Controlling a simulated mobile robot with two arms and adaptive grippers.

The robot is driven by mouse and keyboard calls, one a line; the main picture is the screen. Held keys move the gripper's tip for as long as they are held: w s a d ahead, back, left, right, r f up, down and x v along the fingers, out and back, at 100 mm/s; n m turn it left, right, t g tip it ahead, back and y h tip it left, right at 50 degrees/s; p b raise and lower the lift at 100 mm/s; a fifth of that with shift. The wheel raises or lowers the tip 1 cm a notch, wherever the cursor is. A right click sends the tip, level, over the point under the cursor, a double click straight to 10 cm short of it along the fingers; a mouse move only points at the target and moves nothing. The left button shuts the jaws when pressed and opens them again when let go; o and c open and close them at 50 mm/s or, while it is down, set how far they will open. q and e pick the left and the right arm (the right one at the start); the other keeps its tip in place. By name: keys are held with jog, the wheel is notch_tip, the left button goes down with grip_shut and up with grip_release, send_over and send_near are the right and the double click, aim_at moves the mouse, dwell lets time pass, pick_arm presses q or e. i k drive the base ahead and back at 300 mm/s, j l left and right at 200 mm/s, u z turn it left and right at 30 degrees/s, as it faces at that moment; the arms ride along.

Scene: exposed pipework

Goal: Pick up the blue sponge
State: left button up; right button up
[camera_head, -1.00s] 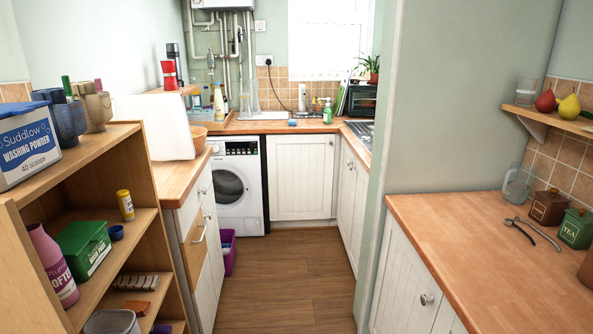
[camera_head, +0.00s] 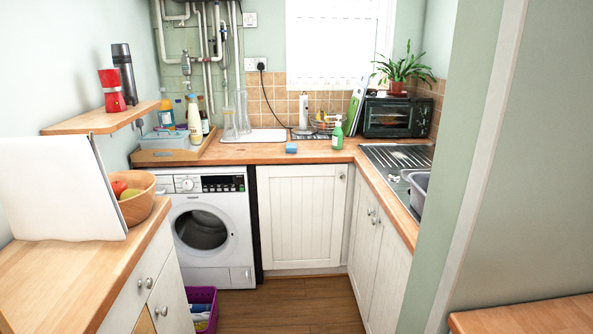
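A small blue sponge (camera_head: 291,148) lies on the wooden worktop (camera_head: 262,153) at the back of the kitchen. It sits near the front edge, above the white cupboard door and left of a green soap bottle (camera_head: 337,133). Neither of my grippers shows in the head view.
A washing machine (camera_head: 208,228) and white cupboard (camera_head: 300,216) stand under the worktop. A purple basket (camera_head: 203,308) is on the floor at left. A wall end (camera_head: 470,150) juts in at right. A wooden bowl of fruit (camera_head: 140,200) stands on the left counter. The floor (camera_head: 295,305) between is clear.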

aim_at(290, 147)
jog(key=i, duration=1.9)
